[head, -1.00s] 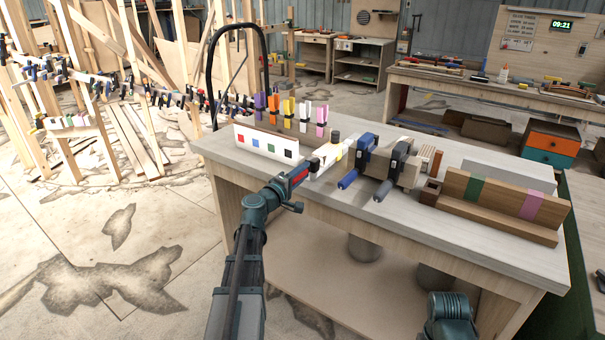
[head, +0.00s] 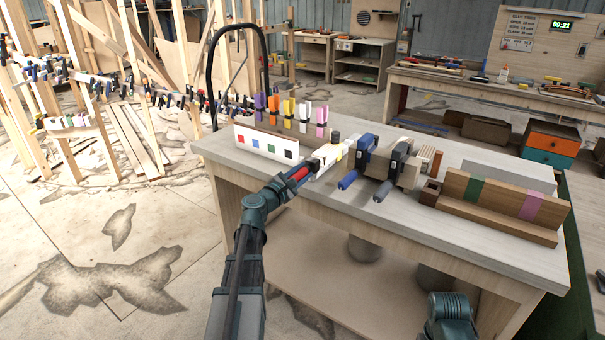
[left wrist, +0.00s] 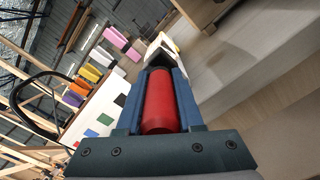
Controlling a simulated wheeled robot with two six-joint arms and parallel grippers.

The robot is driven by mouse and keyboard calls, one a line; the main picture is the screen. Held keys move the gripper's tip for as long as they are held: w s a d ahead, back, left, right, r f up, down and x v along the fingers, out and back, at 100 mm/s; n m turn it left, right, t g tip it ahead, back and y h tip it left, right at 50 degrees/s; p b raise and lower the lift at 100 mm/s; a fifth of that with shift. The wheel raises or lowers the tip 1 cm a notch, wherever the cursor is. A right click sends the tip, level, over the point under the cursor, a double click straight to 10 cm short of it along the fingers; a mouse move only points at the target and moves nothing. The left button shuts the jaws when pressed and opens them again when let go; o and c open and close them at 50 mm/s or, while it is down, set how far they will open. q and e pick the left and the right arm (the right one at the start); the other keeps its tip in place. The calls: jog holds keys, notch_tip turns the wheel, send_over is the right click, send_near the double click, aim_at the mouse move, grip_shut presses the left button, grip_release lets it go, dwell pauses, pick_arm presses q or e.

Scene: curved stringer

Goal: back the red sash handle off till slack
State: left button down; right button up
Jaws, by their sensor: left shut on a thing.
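The red sash handle (head: 299,173) is at the front edge of the workbench, left of the blue and grey handles. In the left wrist view the red handle (left wrist: 160,100) lies lengthwise between the two dark blue fingers. My left gripper (left wrist: 160,82) is shut on it from both sides; in the head view the gripper (head: 293,178) comes in from the lower left. Beyond the handle is a pale block (head: 328,154) with a yellow part, and how the handle joins it is hidden. My right gripper is out of view; only part of that arm shows.
A blue-handled clamp (head: 348,179) and a grey-handled clamp (head: 382,190) stand close to the right. A white card (head: 266,141) with coloured squares and a row of coloured clips (head: 304,117) stand behind. A striped wooden piece (head: 500,200) lies farther right.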

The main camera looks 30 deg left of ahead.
pick_arm(q)
jog(key=n, duration=0.5)
jog(key=shift+n, duration=0.3)
jog(key=shift+s, duration=0.1)
dwell(0.4)
jog(key=c, duration=0.5)
grip_release()
jog(key=shift+c, duration=0.2)
jog(key=s+a, duration=0.1)
jog(key=s, duration=1.2)
jog(key=shift+s, duration=0.35)
